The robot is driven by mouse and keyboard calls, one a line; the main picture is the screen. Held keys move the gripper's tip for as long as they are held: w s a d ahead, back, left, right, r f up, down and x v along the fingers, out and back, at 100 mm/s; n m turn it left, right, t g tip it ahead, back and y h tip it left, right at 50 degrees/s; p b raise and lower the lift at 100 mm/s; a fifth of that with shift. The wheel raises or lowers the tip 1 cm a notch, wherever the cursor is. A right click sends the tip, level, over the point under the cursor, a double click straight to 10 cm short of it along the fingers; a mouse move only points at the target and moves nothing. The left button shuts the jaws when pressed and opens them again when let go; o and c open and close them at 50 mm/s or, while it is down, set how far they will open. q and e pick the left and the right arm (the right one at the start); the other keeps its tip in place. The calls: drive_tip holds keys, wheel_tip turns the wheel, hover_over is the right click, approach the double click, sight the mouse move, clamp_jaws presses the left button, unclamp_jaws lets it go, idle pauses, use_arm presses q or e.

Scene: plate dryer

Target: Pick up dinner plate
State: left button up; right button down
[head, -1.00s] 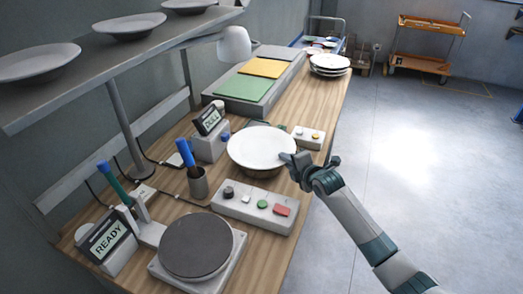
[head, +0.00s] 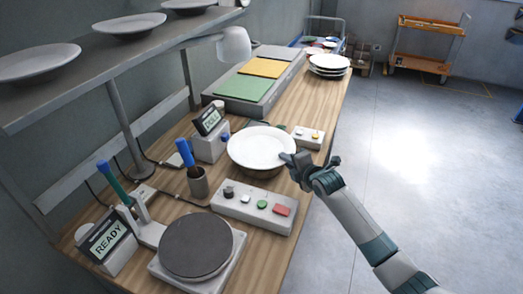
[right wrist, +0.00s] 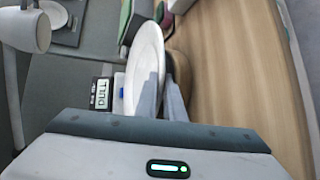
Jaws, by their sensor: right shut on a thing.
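The white dinner plate (head: 262,146) is in the middle of the bench in the head view, just above or on a dark round support that is mostly hidden under it. My right gripper (head: 296,160) is shut on the plate's right rim. In the right wrist view the plate (right wrist: 146,60) shows nearly edge-on, with the fingers (right wrist: 164,98) on either side of its rim. Whether the plate touches the support is hard to tell. My left gripper is not in view.
A control box with buttons (head: 254,207) and a grey round disc (head: 196,246) are in front. A display (head: 208,121) and pen cup (head: 198,183) stand left of the plate. Stacked plates (head: 328,66) are at the back. A shelf (head: 100,60) with plates overhangs the left.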

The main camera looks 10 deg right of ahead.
idle(0.3)
drive_tip(key=shift+r, duration=0.1)
drive_tip(key=shift+r, duration=0.15)
drive_tip(key=shift+w+r+b, duration=0.15)
drive_tip(key=shift+r+b, duration=0.15)
drive_tip(key=shift+r, duration=0.2)
wheel_tip(320, 180, up, 2)
drive_tip(key=shift+r+b, duration=0.15)
drive_tip(key=shift+b, duration=0.35)
drive_tip(key=s+d+r+b, duration=0.3)
drive_tip(key=s+d+r, duration=0.4)
drive_tip(key=d, duration=0.1)
drive_tip(key=shift+s+d+r, duration=0.2)
drive_tip(key=shift+s+d, duration=0.15)
drive_tip(key=shift+s, duration=0.05)
